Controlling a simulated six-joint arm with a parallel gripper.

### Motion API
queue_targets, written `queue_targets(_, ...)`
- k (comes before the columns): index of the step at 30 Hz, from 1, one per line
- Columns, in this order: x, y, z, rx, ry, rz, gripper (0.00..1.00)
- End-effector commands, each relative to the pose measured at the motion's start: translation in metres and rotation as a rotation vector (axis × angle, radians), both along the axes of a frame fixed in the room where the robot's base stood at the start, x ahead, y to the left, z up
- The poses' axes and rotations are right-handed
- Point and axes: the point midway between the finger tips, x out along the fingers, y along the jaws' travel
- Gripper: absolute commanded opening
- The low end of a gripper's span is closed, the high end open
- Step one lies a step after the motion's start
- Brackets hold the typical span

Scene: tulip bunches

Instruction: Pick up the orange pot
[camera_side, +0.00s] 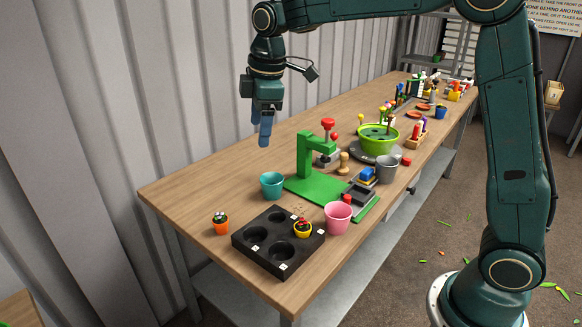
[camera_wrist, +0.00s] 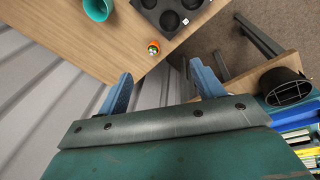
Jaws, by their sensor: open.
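The small orange pot (camera_side: 221,228) holds a little plant with red and white bits on top. It stands upright on the wooden table near its left front corner, just left of the black tray. In the wrist view the orange pot (camera_wrist: 153,49) shows from above, beyond and between my fingers.
A black tray (camera_side: 262,266) with round holes holds a yellow pot (camera_side: 303,229). A teal pot (camera_side: 271,185), a pink pot (camera_side: 338,217) and a green press (camera_side: 304,160) stand nearby. The table (camera_side: 177,197) is bare around the orange pot's left and back. A corrugated wall runs behind.

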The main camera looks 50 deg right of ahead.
Motion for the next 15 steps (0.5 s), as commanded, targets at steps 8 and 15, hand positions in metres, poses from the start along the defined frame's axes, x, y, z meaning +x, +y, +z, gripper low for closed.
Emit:
queue_targets(8,0.057,0.014,-0.046,-0.033,0.063,0.198,0.67)
queue_targets(15,0.097,0.026,-0.095,-0.054,0.115,0.370,0.67)
